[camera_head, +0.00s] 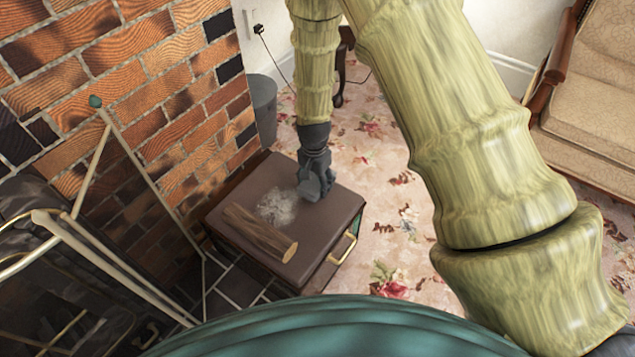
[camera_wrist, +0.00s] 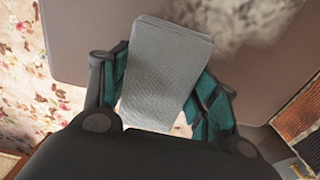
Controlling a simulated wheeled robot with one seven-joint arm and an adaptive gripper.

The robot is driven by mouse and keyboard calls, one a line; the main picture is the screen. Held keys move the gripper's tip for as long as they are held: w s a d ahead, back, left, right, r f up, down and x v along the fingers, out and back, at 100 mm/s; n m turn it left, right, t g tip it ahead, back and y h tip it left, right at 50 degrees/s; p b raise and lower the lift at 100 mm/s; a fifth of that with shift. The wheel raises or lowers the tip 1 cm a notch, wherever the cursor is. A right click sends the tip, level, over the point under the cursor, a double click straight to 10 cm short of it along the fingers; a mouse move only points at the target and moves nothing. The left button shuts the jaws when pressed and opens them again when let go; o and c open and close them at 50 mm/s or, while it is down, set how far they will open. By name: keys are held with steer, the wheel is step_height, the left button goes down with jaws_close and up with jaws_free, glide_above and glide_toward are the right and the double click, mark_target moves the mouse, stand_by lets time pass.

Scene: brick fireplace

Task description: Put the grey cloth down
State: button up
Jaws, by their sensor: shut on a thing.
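The grey cloth (camera_wrist: 165,70) is a folded, woven-looking block between the teal fingers of my gripper (camera_wrist: 167,82) in the wrist view. The fingers are shut on its two sides. In the head view my gripper (camera_head: 316,180) points down over the far right part of a brown-topped box (camera_head: 325,205). The cloth is hard to tell apart from the dark gripper there. I cannot tell whether the cloth touches the box top.
A split log (camera_head: 260,232) and a pale ash patch (camera_head: 277,207) lie on the box top. A brass handle (camera_head: 343,248) is on its side. A brick wall (camera_head: 150,90) and fire screen (camera_head: 90,180) stand left. A grey bin (camera_head: 263,105) is behind; a sofa (camera_head: 590,100) is right.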

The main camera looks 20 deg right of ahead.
mark_target(316, 181)
steer(key=shift+f, duration=0.1)
steer(key=o, duration=1.1)
steer(key=shift+f, duration=0.1)
step_height(316, 181, up, 12)
steer(key=p, duration=0.4)
steer(key=shift+r+p, duration=0.2)
steer(key=shift+p, duration=0.1)
